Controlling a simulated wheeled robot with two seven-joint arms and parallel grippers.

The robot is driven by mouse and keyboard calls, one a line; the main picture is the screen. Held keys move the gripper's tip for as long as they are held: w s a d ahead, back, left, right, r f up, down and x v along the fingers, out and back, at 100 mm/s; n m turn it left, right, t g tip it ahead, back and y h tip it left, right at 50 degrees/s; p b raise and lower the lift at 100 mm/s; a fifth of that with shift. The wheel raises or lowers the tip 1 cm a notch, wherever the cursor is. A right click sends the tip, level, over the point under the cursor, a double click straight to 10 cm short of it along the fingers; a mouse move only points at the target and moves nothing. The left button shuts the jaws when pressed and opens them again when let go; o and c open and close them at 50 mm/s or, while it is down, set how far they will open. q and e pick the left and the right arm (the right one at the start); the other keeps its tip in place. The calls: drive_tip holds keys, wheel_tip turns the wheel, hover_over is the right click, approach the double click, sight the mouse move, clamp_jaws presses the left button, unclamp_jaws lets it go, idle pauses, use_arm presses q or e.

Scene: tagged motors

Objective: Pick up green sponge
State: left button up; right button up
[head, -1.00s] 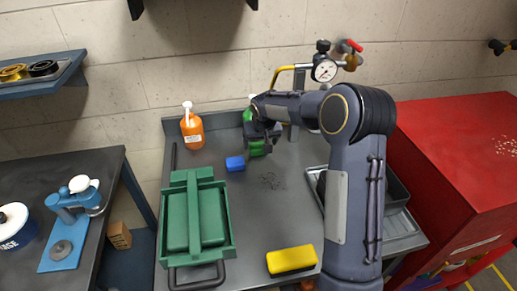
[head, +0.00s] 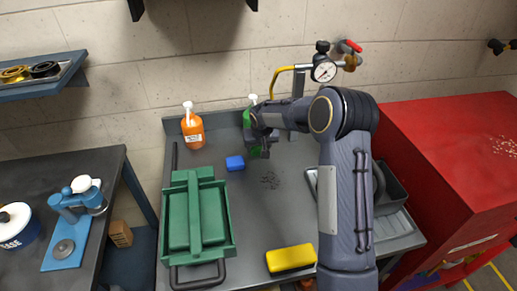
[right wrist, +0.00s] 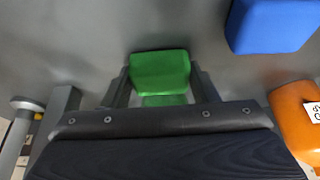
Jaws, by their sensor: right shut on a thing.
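The green sponge (right wrist: 160,68) shows in the right wrist view as a bright green block between the two fingers of my right gripper (right wrist: 161,82). The fingers are shut on it, one on each side. In the head view my right gripper (head: 259,149) is at the back of the grey worktop, and it hides nearly all of the sponge there. I cannot tell whether the sponge touches the worktop. My left gripper is not in view.
A blue block (head: 235,163) lies just left of the gripper. An orange pump bottle (head: 193,131) and a green bottle (head: 247,117) stand behind. A green tray (head: 228,225) is at front left, a yellow sponge (head: 291,258) at the front. The worktop's middle is mostly clear.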

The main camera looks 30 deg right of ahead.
drive_tip(key=shift+s+a+r, duration=0.1)
drive_tip(key=shift+s+r, duration=0.3)
drive_tip(key=s+a+r+b, duration=0.3)
drive_tip(key=s+r, duration=0.4)
drive_tip(key=s, duration=0.5)
drive_tip(key=shift+s+a, duration=0.15)
drive_tip(key=shift+s, duration=0.25)
drive_tip(key=shift+r, duration=0.1)
